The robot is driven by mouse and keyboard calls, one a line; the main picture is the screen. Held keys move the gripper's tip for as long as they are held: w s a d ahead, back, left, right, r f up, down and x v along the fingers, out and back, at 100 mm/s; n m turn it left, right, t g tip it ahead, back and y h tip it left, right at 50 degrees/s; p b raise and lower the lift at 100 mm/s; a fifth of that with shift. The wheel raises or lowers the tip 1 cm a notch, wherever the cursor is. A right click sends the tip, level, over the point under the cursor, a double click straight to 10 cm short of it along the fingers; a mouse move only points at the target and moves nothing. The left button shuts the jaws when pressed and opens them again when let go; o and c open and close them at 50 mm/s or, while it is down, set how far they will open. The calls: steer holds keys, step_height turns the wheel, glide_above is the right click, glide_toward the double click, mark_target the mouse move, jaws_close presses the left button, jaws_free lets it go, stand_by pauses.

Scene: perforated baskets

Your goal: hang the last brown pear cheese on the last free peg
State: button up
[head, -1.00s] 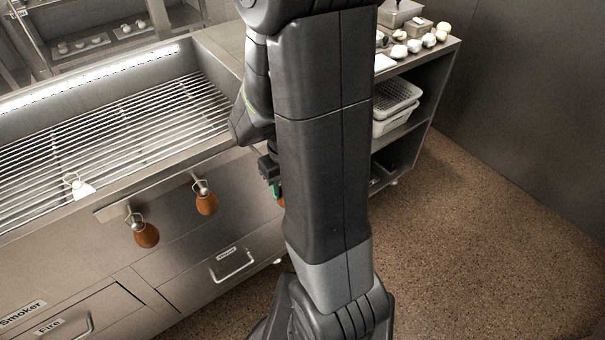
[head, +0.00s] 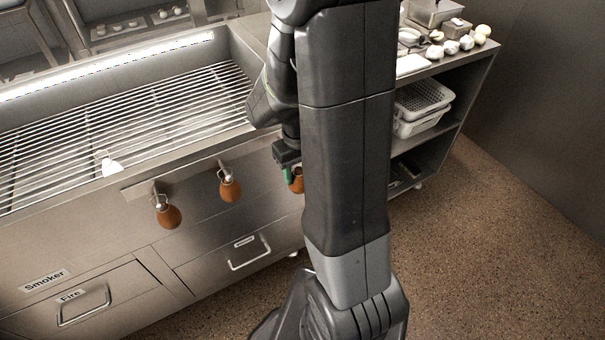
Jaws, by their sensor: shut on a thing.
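My gripper (head: 288,173), with green on its fingers, is beside my upright arm, shut on a brown pear cheese (head: 297,181). My arm link hides the right part of that cheese. It is held in front of the cabinet face, right of two other brown pear cheeses, the left one (head: 168,216) and the middle one (head: 230,190). Both of those hang by loops from pegs on the metal rail (head: 190,178). The rail's right end and any peg near my gripper are hard to make out. I cannot tell whether the held cheese touches the rail.
A white piece (head: 111,168) is at the front edge of the grill grate (head: 120,125). Drawers with handles (head: 250,262) are below the rail. A shelf unit with a white perforated basket (head: 424,97) stands at the right. The floor (head: 480,250) is clear there.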

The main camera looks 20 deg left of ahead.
steer(key=w+a+f, duration=0.1)
steer(key=w+a, duration=0.3)
steer(key=a, duration=0.1)
steer(key=shift+w+a, duration=0.15)
steer(key=shift+w, duration=0.1)
stand_by(0.6)
stand_by(0.6)
steer(key=o, duration=1.1)
step_height(320, 180, up, 14)
steer(key=shift+f+p, duration=0.15)
steer(key=shift+p, duration=0.6)
